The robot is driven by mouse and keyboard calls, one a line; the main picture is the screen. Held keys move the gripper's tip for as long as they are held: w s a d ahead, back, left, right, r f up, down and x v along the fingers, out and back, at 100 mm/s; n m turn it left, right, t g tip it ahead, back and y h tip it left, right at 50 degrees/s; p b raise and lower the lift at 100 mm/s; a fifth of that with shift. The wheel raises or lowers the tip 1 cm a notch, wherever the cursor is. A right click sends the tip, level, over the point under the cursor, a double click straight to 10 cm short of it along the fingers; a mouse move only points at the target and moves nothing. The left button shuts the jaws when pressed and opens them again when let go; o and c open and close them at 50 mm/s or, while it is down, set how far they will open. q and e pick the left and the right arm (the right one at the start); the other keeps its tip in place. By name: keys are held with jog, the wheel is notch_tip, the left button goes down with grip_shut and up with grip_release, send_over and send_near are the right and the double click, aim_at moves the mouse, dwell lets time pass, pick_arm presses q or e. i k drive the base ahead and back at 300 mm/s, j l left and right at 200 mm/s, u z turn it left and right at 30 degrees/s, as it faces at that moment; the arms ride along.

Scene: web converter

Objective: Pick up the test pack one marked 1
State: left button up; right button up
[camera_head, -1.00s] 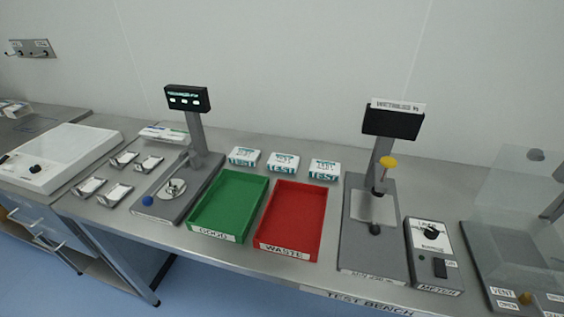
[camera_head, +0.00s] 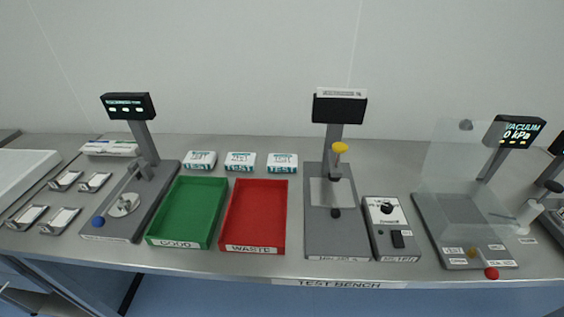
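Three white test packs with teal "TEST" lettering lie in a row at the back of the bench, behind the trays. The left pack (camera_head: 200,160) is behind the green tray, the middle pack (camera_head: 240,161) is beside it, and the right pack (camera_head: 282,163) is behind the red tray. The small marks on top of the packs are too small to read for certain, so I cannot tell which one is marked 1. Neither of my grippers shows in the head view.
A green GOOD tray (camera_head: 152,240) and a red WASTE tray (camera_head: 283,225) stand in front of the packs. A gauge with a display (camera_head: 128,106) stands left, a press-like tester (camera_head: 318,232) and control box (camera_head: 388,226) right. A vacuum station (camera_head: 440,225) is farther right.

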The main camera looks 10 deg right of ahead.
aim_at(194, 160)
jog(key=i+j, duration=0.2)
jog(key=j, duration=0.2)
jog(key=i+j, duration=0.25)
jog(key=j, duration=0.2)
jog(key=i+j, duration=0.2)
jog(key=j, duration=0.2)
